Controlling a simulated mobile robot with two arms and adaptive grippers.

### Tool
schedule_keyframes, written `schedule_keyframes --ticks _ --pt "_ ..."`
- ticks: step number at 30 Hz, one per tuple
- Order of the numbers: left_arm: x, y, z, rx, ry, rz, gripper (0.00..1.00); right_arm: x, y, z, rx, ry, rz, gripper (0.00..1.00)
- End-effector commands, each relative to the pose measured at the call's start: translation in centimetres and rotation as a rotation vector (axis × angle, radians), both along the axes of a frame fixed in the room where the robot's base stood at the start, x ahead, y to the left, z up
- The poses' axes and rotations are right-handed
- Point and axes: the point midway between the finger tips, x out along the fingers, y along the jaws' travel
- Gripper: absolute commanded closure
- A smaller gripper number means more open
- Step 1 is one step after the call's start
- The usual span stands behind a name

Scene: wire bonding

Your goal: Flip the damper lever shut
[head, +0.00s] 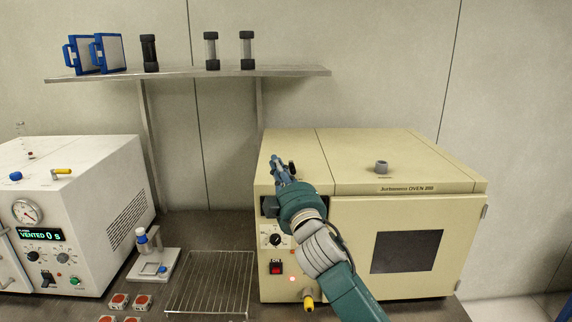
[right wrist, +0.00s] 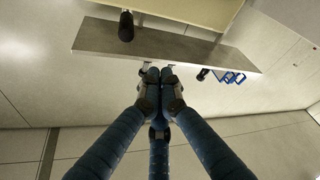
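The beige oven (head: 450,265) stands on the bench at the right, its windowed door shut. A short grey vent stub (head: 381,167) rises from its top; I cannot make out a lever on it. A small yellow-tipped handle (head: 309,303) shows low on the oven's front, partly beside my right arm. I cannot tell which part is the damper lever. My right gripper (head: 279,162) points up in front of the oven's left part, left of the vent stub. In the right wrist view its fingertips (right wrist: 154,74) are together, with nothing visible between them. My left gripper is out of view.
A wall shelf (head: 200,73) holds blue frames (head: 110,54) and several cylinders above and behind the oven. A white machine (head: 90,200) stands at the left. A wire rack (head: 208,285) lies on the bench between. The oven top's right side is clear.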

Motion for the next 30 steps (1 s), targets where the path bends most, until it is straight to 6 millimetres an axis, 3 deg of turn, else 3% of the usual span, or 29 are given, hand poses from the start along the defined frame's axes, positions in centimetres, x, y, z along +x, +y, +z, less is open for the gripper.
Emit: schedule_keyframes --ticks 4,12,30 --pt "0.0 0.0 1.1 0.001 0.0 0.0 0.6 2.5 0.8 0.9 0.0 0.001 0.0 1.0" --pt "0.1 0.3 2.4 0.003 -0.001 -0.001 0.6 2.4 -1.8 -1.9 0.001 0.001 0.0 1.0" --pt "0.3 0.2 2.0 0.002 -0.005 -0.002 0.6 2.8 -2.6 -2.4 0.0 0.0 -0.009 1.0"
